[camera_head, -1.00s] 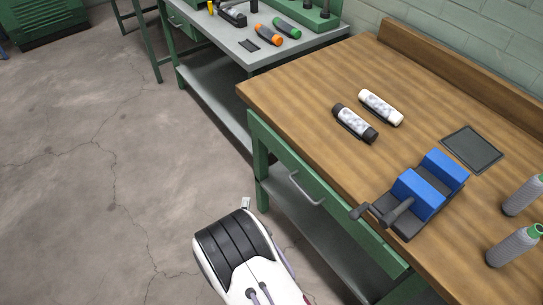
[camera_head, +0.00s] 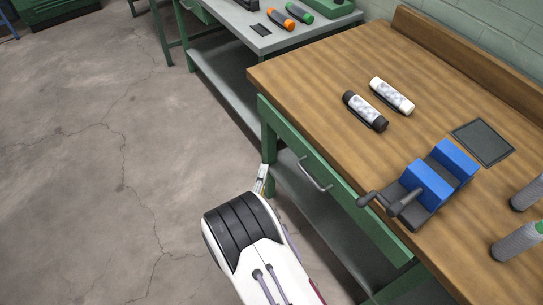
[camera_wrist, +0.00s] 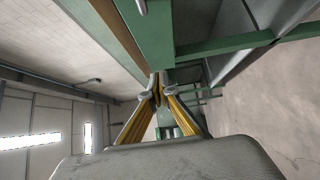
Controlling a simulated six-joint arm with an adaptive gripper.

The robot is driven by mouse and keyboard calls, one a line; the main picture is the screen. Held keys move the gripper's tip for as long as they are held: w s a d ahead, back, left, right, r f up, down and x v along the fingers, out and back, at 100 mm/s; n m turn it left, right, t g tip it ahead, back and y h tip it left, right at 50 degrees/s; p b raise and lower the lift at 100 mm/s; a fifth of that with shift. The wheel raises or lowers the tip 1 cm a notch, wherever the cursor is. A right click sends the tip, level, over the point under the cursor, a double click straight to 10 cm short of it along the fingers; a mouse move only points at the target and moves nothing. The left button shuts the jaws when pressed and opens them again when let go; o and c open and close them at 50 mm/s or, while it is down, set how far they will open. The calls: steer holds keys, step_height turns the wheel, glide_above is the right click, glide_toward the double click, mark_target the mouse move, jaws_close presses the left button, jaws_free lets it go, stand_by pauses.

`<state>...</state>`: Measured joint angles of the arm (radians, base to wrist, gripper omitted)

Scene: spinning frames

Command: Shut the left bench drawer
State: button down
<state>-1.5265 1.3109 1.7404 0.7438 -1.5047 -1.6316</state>
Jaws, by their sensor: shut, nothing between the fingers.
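The wooden-top bench (camera_head: 330,88) has a green drawer front (camera_head: 346,196) with a grey bar handle (camera_head: 316,174). The front looks about flush with the bench frame; any small gap cannot be told. My gripper (camera_head: 263,172) is shut and empty, mostly behind my white and black wrist, near the bench's left front leg, left of the handle. In the wrist view its yellow-sided fingers (camera_wrist: 157,84) meet at the tips, close below the green front (camera_wrist: 152,38). The handle end (camera_wrist: 141,6) shows at the top edge there. Contact cannot be told.
A grey-top bench (camera_head: 262,40) with a green drawer front (camera_head: 196,10) stands behind at left. A blue vise (camera_head: 428,186) overhangs the wooden bench's front with its crank. A lower shelf (camera_head: 300,205) lies under the drawer. The concrete floor at left is clear.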

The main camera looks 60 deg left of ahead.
glide_toward(283, 132)
steer(key=a, duration=0.3)
steer(key=shift+w+a, duration=0.25)
steer(key=shift+w, duration=0.45)
steer(key=shift+w+a, duration=0.2)
steer(key=shift+w, duration=0.45)
steer(key=shift+w+a, duration=0.25)
steer(key=shift+w, duration=0.45)
